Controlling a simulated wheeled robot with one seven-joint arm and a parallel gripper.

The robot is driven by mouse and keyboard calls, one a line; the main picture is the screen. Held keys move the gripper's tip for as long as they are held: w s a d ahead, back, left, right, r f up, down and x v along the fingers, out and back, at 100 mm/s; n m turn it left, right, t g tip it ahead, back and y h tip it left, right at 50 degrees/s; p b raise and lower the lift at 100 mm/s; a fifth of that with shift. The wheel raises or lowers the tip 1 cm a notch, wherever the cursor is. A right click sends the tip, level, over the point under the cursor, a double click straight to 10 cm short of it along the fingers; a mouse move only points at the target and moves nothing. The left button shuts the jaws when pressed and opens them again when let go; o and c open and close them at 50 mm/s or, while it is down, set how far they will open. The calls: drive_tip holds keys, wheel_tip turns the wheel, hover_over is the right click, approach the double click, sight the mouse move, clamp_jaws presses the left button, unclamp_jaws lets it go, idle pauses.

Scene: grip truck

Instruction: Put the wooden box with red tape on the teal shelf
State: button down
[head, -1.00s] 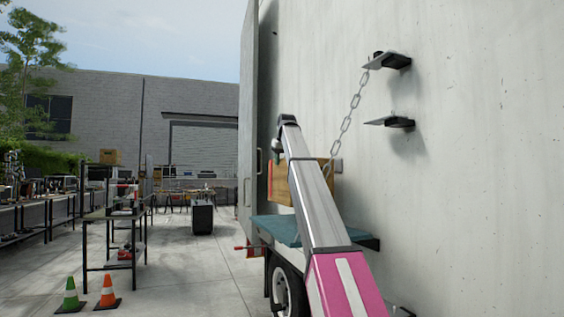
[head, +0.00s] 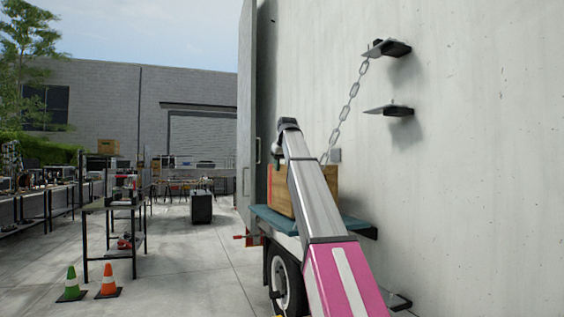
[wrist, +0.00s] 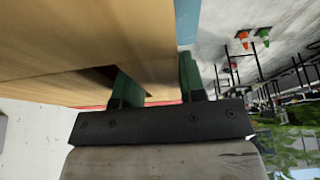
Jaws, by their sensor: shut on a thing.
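The wooden box with red tape (head: 279,188) is at the teal shelf (head: 268,217) on the side of the truck. Its lower edge appears at the shelf's surface; I cannot tell if it rests fully on it. My arm crosses in front and hides part of the box and the gripper in the head view. In the wrist view my gripper (wrist: 156,78) is shut on the box (wrist: 60,35), with its green fingers at a slot in the wood. A strip of the teal shelf (wrist: 187,22) shows beside the box there.
A chain (head: 344,115) hangs from the upper of two dark wall brackets (head: 388,48) down behind the box. The truck's wheel (head: 286,285) is below the shelf. A dark metal table (head: 112,206), a green cone (head: 71,285) and an orange cone (head: 108,282) stand at left.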

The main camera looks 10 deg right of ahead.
drive_tip(key=shift+f, duration=0.3)
drive_tip(key=c, duration=0.7)
unclamp_jaws()
drive_tip(key=shift+f, duration=0.1)
drive_tip(key=v, duration=1.2)
drive_tip(key=shift+w, duration=0.1)
